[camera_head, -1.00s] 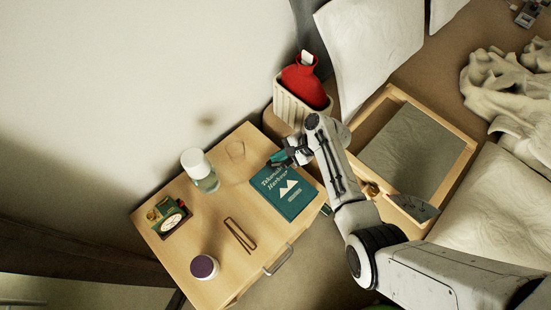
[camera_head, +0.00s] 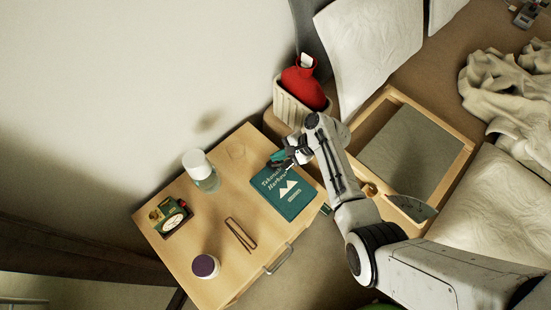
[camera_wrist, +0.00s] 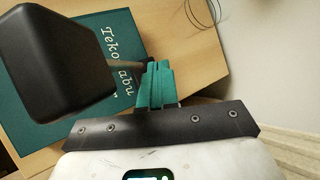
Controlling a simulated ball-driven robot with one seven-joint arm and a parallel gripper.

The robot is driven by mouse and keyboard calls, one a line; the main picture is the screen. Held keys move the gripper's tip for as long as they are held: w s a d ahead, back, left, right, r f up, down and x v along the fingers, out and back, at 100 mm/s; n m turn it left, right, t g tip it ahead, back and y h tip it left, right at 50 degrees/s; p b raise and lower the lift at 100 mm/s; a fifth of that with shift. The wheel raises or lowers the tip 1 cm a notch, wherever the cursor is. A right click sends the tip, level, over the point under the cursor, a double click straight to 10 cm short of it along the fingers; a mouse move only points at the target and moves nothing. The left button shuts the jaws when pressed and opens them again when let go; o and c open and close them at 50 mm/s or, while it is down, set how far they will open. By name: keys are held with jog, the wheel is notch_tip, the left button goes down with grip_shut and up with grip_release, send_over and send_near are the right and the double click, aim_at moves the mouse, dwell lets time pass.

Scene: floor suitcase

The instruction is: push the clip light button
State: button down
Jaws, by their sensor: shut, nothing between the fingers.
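A black rounded block (camera_wrist: 55,60) with a thin brownish stem fills the left of the wrist view; it appears to be the head of the clip light. Its button cannot be made out. It overlaps the teal book (camera_head: 284,192), which lies on the wooden bedside table (camera_head: 235,183); the book also shows in the wrist view (camera_wrist: 35,130). My gripper (camera_wrist: 155,68) has its teal fingers together and empty, just right of the black block, beside the book. In the head view my gripper (camera_head: 279,157) is at the book's far edge, and the clip light is not clear there.
A basket (camera_head: 290,108) holding a red hot-water bottle (camera_head: 304,87) stands behind.

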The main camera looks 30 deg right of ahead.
notch_tip(320, 180, up, 6)
jog(key=p, duration=0.6)
dwell(0.6)
